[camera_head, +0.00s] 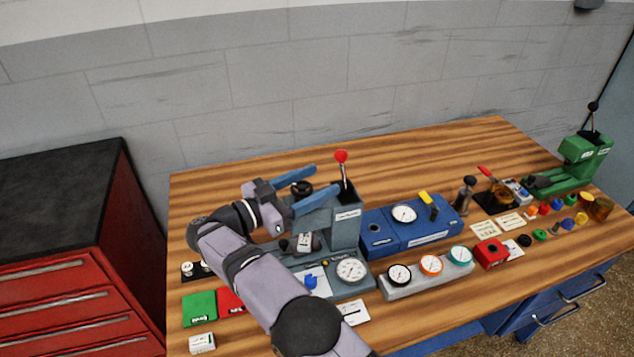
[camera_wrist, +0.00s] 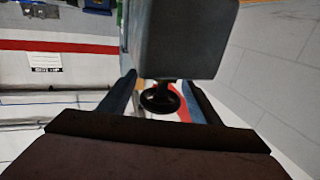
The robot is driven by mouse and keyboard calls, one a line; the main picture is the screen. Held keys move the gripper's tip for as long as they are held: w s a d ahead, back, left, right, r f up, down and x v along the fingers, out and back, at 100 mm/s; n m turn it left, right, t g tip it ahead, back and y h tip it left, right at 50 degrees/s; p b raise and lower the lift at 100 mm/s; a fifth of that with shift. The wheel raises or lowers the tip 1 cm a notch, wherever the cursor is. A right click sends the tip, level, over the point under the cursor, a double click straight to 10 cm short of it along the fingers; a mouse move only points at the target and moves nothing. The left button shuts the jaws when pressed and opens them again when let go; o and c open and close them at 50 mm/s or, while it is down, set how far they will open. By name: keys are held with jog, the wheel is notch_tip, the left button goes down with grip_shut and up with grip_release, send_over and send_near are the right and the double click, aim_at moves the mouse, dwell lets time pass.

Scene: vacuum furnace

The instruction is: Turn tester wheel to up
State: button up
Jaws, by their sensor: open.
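The tester (camera_head: 346,227) is a grey-blue machine on the wooden bench, with a round white dial (camera_head: 351,270) on its base. Its small black wheel (camera_head: 301,188) sits on the side of the upper body facing my arm. In the wrist view the wheel (camera_wrist: 160,98) is on a short shaft below the grey body. My gripper (camera_head: 326,183) is open, its two blue fingers reaching either side of the wheel. In the wrist view the gripper (camera_wrist: 158,79) has the wheel between its fingers, with gaps showing. I cannot tell the wheel's setting.
A red-knobbed lever (camera_head: 341,157) rises from the tester's top. A blue instrument box (camera_head: 385,240) stands just right of it, and a grey block with several gauges (camera_head: 430,284) in front. A green press (camera_head: 583,160) is at far right. The back strip of bench is clear.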

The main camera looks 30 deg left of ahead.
aim_at(292, 194)
jog(key=b+v, duration=0.1)
jog(key=v, duration=0.3)
jog(key=shift+s+a+f+b, duration=0.15)
jog(key=shift+s+a+b, duration=0.05)
jog(key=shift+s+b, duration=0.15)
jog(key=shift+v, duration=0.95)
jog(key=shift+r, duration=0.25)
